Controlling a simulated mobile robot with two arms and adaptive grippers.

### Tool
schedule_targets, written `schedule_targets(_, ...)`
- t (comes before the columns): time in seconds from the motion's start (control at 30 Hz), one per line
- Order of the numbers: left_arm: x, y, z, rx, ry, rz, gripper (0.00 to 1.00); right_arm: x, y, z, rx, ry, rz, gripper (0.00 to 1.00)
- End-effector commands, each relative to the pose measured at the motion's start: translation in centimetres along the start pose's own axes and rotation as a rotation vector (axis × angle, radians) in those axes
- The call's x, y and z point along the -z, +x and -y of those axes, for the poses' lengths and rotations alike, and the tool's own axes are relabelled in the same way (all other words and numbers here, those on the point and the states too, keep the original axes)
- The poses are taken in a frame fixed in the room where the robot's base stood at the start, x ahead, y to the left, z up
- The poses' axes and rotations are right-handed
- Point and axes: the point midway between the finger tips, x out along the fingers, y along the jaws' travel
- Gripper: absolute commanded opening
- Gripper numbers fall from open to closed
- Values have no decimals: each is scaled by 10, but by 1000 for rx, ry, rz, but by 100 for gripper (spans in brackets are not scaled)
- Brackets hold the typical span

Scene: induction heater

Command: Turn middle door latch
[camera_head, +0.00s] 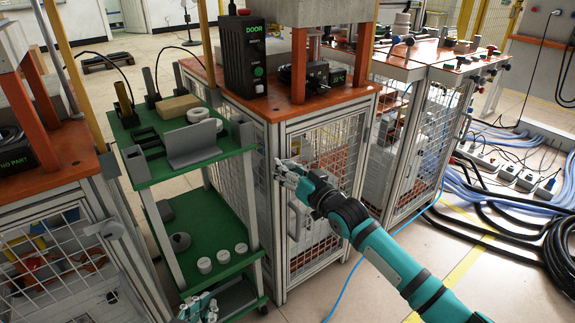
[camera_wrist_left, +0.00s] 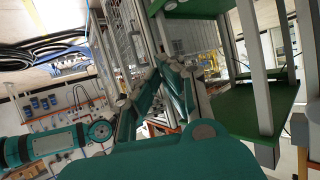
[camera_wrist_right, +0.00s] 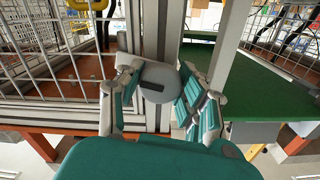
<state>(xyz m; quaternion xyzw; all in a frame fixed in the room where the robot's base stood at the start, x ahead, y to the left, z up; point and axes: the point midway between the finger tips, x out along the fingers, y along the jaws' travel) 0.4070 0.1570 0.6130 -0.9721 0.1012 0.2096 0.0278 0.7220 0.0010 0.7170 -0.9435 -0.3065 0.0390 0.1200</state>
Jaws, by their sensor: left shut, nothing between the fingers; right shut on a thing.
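The middle door latch (camera_wrist_right: 158,78) is a grey round knob with a dark slot, on the frame post in the right wrist view. My right gripper (camera_wrist_right: 160,88) has one finger on each side of the latch and is shut on it. In the head view my right gripper (camera_head: 279,166) is at the left edge of the middle cabinet's mesh door (camera_head: 335,150), and the latch is mostly hidden behind the fingers. My left gripper (camera_head: 203,306) is low at the bottom edge of the head view. In the left wrist view the left gripper (camera_wrist_left: 167,65) is shut and empty.
A green shelf cart (camera_head: 205,160) stands just left of the middle cabinet, with grey parts and a cardboard-coloured block on top. Another cabinet with a grey latch (camera_head: 110,230) is further left. Cables (camera_head: 490,205) lie on the floor at right.

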Motion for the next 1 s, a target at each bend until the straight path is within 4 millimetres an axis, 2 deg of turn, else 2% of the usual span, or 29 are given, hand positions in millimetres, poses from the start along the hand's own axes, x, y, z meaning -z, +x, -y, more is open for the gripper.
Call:
schedule_targets(0.2, -36, -12, 6, 13, -1, 204, 0, 0, 0, 0, -1, -144, 4, 4)
schedule_targets(0.43, -61, -24, 9, 20, -3, 337, 0, -1, 0, 0, -1, -234, 4, 4)
schedule_targets(0.7, -70, -30, 10, 23, -4, 389, 0, -2, 0, 0, 0, -269, 4, 4)
schedule_targets(1.0, -71, -30, 10, 23, -4, 391, 0, -2, 0, 0, 0, -271, 4, 4)
